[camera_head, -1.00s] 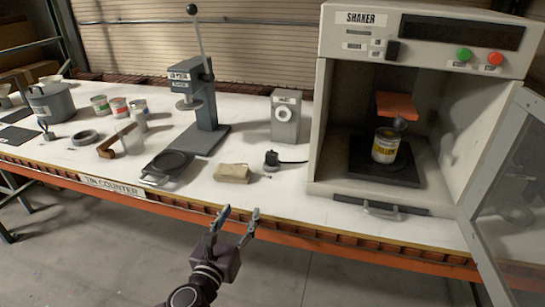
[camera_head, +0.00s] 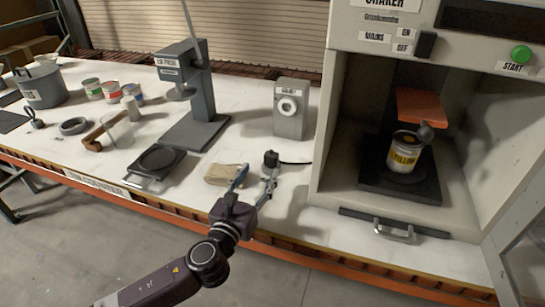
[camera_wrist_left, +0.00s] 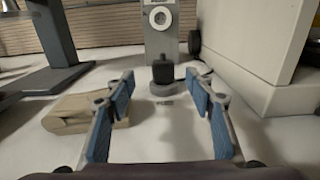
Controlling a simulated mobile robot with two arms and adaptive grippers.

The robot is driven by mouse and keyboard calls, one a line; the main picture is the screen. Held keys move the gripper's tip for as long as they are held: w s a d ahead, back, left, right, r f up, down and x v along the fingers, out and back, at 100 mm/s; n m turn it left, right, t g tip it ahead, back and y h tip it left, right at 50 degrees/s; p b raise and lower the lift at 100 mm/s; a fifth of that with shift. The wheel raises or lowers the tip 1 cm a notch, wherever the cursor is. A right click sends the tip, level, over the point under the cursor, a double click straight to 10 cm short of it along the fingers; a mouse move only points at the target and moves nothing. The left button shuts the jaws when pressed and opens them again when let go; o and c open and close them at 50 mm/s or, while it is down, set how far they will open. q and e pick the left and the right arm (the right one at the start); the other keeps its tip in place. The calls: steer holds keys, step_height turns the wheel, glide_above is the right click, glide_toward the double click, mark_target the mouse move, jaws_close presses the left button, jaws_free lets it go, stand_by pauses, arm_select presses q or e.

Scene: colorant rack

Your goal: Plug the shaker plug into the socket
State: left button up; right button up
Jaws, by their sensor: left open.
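The black shaker plug (camera_head: 271,159) stands on the white counter with its cable running right toward the shaker. In the left wrist view the plug (camera_wrist_left: 163,70) is upright on a round grey base, centred ahead between my fingers. The socket (camera_head: 289,104) is a round white face on a grey upright box behind the plug; it also shows in the left wrist view (camera_wrist_left: 160,17). My left gripper (camera_head: 254,180) is open and empty, just in front of the plug and not touching it. My right gripper is not in view.
A folded tan cloth (camera_head: 222,174) lies left of the plug, close to my left finger. The shaker cabinet (camera_head: 322,150) stands to the right, door open, with a yellow-labelled can (camera_head: 404,158) inside. A lid press (camera_head: 196,125) stands at the left.

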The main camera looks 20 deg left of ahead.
mark_target(270, 158)
arm_select(q)
steer(key=w, duration=0.4)
steer(key=shift+w+d, duration=0.1)
steer(key=shift+d, duration=0.05)
steer(key=shift+w+d+f+p, duration=0.1)
steer(key=shift+w+p, duration=0.1)
steer(key=shift+w, duration=0.65)
steer(key=shift+w+d+r+p, duration=0.1)
steer(key=shift+w+p, duration=0.1)
steer(key=shift+w, duration=0.7)
steer(key=shift+w+d+f+p, duration=0.1)
steer(key=shift+w+p, duration=0.1)
steer(key=shift+w, duration=0.65)
steer(key=c, duration=1.2)
